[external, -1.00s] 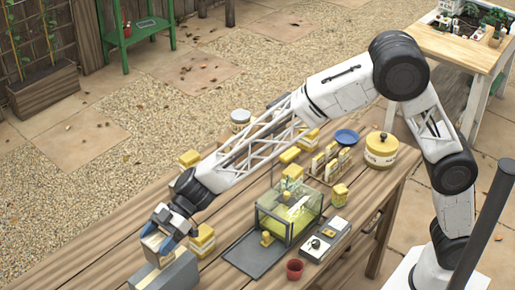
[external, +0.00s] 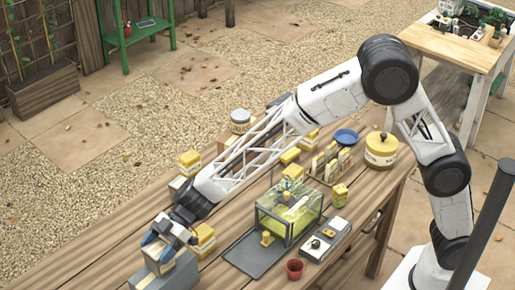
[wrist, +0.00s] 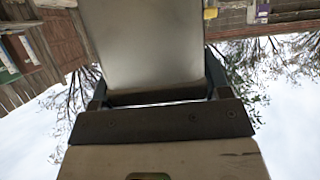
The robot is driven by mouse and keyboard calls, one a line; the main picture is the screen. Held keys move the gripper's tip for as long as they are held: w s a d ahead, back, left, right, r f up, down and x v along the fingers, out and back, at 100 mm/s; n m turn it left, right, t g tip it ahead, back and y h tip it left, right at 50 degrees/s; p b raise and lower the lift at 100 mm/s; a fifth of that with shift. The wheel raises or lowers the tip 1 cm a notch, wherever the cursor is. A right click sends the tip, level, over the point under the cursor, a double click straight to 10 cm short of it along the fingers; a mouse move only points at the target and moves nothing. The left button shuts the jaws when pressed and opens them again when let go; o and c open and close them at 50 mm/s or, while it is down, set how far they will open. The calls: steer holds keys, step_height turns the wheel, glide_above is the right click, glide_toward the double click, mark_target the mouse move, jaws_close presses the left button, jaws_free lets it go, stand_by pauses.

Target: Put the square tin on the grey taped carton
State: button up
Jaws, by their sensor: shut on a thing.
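The square tin (external: 159,261), pale with a dull metallic side, is held in my gripper (external: 163,247) at the lower left of the external view. In the wrist view the tin (wrist: 145,45) fills the upper middle as a plain grey-beige face between the blue fingers. My gripper is shut on it. The grey taped carton (external: 178,277) lies directly below, at the table's near left, partly cut off by the frame edge. The tin's lower part meets the carton's top in the picture; I cannot tell whether it touches. The fingers hide part of the tin.
Yellow-labelled tins (external: 203,240) stand close right of my gripper, and another stack (external: 189,162) stands behind. A glass tank (external: 290,212), dark tray (external: 252,256) and red pot (external: 294,268) lie to the right. Bare wooden tabletop (external: 95,262) is free at left.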

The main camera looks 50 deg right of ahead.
steer(key=shift+f, duration=0.15)
steer(key=o, duration=1.1)
steer(key=shift+d, duration=0.1)
steer(key=shift+d+r, duration=0.2)
steer(key=shift+r, duration=0.05)
steer(key=shift+v, duration=5.7)
